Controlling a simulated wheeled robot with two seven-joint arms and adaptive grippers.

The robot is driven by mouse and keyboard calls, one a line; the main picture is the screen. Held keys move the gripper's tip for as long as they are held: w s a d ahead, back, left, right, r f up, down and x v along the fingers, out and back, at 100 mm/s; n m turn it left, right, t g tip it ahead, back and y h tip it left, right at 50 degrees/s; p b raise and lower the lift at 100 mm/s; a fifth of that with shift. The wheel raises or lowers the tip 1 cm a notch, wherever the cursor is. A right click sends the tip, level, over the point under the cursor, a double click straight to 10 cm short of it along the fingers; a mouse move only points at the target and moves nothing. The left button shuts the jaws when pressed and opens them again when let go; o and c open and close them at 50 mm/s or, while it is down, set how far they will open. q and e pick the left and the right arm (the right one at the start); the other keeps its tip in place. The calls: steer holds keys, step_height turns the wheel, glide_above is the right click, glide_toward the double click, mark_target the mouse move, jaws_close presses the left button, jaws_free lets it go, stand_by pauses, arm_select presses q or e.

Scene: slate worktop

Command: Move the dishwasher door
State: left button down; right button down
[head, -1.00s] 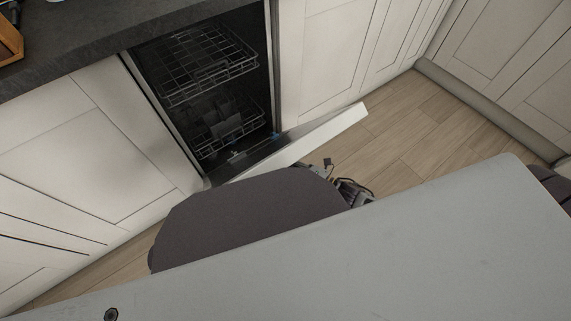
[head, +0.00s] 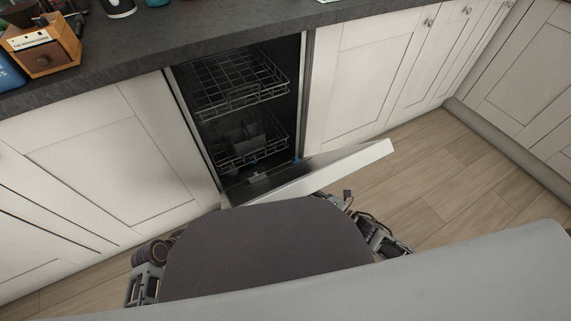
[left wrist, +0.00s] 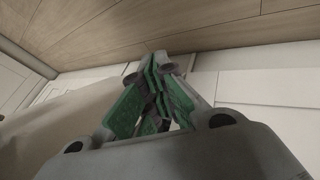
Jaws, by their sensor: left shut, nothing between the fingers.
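The dishwasher door (head: 345,167) hangs open and low in the head view, with its pale panel sticking out to the right over the floor. Its near part is hidden behind my dark rounded body. The dishwasher (head: 240,105) shows its dark inside with two wire racks, both within the cavity. My left gripper (left wrist: 158,68) shows in the left wrist view, its green-padded fingers closed together with nothing between them. Pale panels lie behind the fingers; I cannot tell whether any of them is the door. No contact with the door can be seen.
White cabinets (head: 112,150) flank the dishwasher under the slate worktop (head: 200,45). A wooden box-like item (head: 45,50) stands on the worktop at far left. Wooden floor (head: 450,180) is open right of the door, up to the cabinets on the right.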

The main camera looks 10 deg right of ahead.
arm_select(q)
steer(key=w+r+n+h, duration=0.25)
steer(key=w+r, duration=0.25)
steer(key=w, duration=0.3)
arm_select(e)
steer(key=shift+r, duration=0.1)
steer(key=shift+w, duration=0.1)
arm_select(q)
steer(key=w+d+r+m+h, duration=0.25)
steer(key=d+r, duration=0.25)
steer(key=r, duration=0.3)
steer(key=w+d+r+m+h, duration=0.2)
steer(key=w+d+r, duration=0.25)
steer(key=r, duration=0.25)
steer(key=s+d+r+m+g, duration=0.3)
steer(key=r, duration=0.5)
steer(key=s+d+r+m+g, duration=0.3)
steer(key=r, duration=0.5)
steer(key=s+d+r+m+g, duration=0.3)
steer(key=d+r+g, duration=0.1)
steer(key=r, duration=0.4)
steer(key=shift+s+r+m+h, duration=0.2)
steer(key=shift+r+m+h, duration=0.1)
steer(key=shift+h, duration=0.1)
steer(key=shift+f, duration=0.1)
